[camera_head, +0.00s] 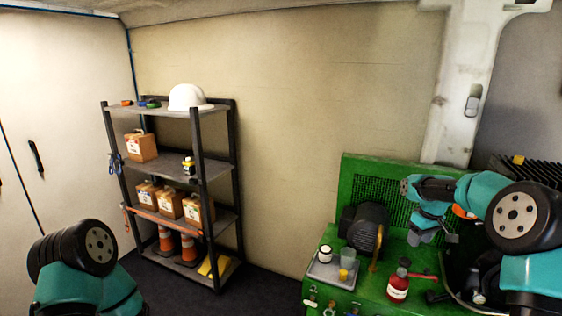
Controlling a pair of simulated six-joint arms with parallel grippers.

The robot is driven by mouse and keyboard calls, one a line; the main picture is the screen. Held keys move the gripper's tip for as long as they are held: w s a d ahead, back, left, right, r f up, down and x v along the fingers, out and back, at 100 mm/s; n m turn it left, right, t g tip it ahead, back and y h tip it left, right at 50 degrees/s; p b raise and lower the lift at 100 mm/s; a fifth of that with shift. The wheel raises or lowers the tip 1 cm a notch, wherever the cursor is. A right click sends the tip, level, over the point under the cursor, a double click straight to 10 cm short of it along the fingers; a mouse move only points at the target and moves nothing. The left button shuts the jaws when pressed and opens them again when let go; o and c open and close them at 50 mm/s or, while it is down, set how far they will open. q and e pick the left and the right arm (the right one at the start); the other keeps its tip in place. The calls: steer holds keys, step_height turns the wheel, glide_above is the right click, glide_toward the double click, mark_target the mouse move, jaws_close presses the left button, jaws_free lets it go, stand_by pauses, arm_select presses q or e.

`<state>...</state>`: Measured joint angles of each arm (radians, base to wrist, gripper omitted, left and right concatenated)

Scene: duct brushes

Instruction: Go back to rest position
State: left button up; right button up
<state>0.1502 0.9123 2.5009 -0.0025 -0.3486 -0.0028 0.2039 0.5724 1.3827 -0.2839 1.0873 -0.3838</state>
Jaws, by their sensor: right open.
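My right arm comes in from the right edge, over the green workbench (343,301). My right gripper (414,238) hangs at the end of that arm, above the bench and just right of the dark motor (365,228). It is open, and I see nothing held in it. My left arm shows only as a teal and black part at the lower left corner. My left gripper is not in view. No duct brushes can be made out clearly.
The bench holds a grey tray (318,270) with small containers, a red bottle (398,286) and tools. The dark floor between shelf and bench is clear.

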steer(key=s+a+f+m+t+y, duration=0.15)
steer(key=s+a+f, duration=0.25)
steer(key=a+f, duration=0.6)
steer(key=s+a+f+m+g+y, duration=0.1)
steer(key=s+a+f+m, duration=0.15)
steer(key=a+f, duration=0.75)
steer(key=s+a+f, duration=0.2)
steer(key=s+f, duration=0.2)
steer(key=s, duration=0.4)
steer(key=s+a+f, duration=0.2)
steer(key=s+f, duration=0.3)
steer(key=s, duration=0.2)
steer(key=s+a+f+m, duration=0.1)
steer(key=s+f, duration=0.4)
steer(key=s, duration=0.3)
steer(key=shift+s+a, duration=0.35)
steer(key=shift+a, duration=0.05)
steer(key=shift+d, duration=0.1)
